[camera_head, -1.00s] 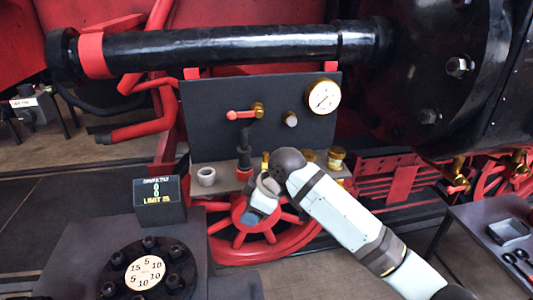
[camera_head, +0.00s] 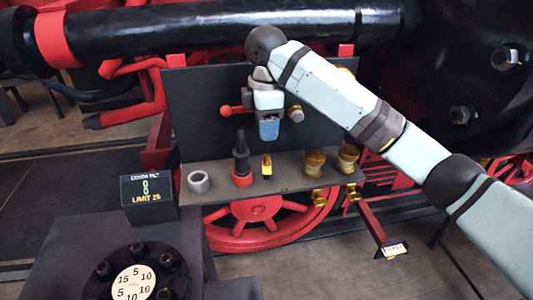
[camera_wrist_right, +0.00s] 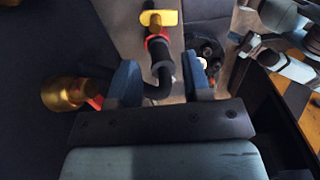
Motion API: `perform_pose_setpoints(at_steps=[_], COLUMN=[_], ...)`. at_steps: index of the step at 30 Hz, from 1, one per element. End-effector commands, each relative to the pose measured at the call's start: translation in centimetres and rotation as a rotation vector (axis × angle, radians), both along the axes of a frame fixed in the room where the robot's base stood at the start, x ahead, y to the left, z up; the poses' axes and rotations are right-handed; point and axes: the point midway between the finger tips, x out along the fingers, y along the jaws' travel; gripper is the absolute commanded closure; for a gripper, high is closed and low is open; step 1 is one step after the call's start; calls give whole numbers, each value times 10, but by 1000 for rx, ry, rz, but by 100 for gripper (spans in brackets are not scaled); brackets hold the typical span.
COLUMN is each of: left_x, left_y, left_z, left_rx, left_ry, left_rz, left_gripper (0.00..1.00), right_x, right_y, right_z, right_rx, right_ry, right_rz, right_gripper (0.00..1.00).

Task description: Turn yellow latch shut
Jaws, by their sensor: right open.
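The yellow latch (camera_head: 267,167) is a small upright piece on the grey shelf, just right of a red-ringed black pipe. In the right wrist view, the yellow latch (camera_wrist_right: 158,18) shows as a bar at the top, beyond the fingertips. My right gripper (camera_head: 268,132) points down in front of the dark panel, above the latch and apart from it. In the right wrist view, my right gripper (camera_wrist_right: 162,85) has its blue fingers spread; the black pipe shows between them in the picture. My left gripper cannot be made out.
The black pipe (camera_head: 241,157) rises close beside the latch. A red-handled lever (camera_head: 232,110) sticks out behind my gripper. Brass fittings (camera_head: 314,163) stand to the right on the shelf, a grey ring (camera_head: 198,181) to the left.

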Motion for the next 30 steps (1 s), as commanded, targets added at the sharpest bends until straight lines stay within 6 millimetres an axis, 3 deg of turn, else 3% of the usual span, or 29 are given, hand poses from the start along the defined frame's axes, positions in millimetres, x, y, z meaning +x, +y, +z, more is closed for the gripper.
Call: perform_pose_setpoints(at_steps=[6,12,18,26,30], left_x=[1,4,5,7,6], left_y=[1,2,-1,1,1], left_z=[11,16,13,10,11], left_rx=[1,-7,-22,-18,-17], left_ry=[1,0,9,11,10], left_rz=[1,13,31,33,31], left_gripper=[100,100,100,100,100], right_x=[0,0,0,0,0], right_y=[-1,-1,-1,-1,-1], right_z=[-46,-76,-89,-90,-90], right_rx=[-1,1,1,1,1], right_ry=[3,1,-1,-1,-1], right_rz=[-3,-2,-2,-2,-2], right_gripper=[56,56,56,56,88])
